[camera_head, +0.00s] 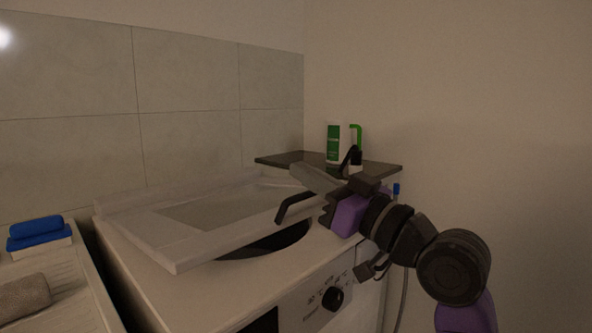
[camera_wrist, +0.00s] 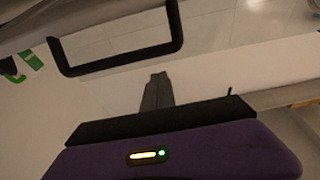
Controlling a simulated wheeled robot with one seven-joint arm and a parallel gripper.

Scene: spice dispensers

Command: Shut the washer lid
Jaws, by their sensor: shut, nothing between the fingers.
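The washer (camera_head: 215,290) is a white top-loader. Its pale lid (camera_head: 165,235), a frame around a grey panel, lies low over the top at a slight tilt. A dark opening (camera_head: 268,245) shows under its front right edge, so the lid is not flush. My gripper (camera_head: 298,170) is shut and empty at the lid's right side, its grey fingers pointing up and left. In the wrist view my gripper (camera_wrist: 157,76) shows its fingers together. A black U-shaped bar (camera_wrist: 120,60) is beyond them. I cannot tell whether fingers or bar touch the lid.
A dark shelf (camera_head: 283,160) behind my gripper holds a green-and-white bottle (camera_head: 333,143) and another green-topped container (camera_head: 356,135). At left, a ribbed surface (camera_head: 70,280) holds a blue item (camera_head: 38,228) and a brownish roll (camera_head: 24,298). A tiled wall stands behind.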

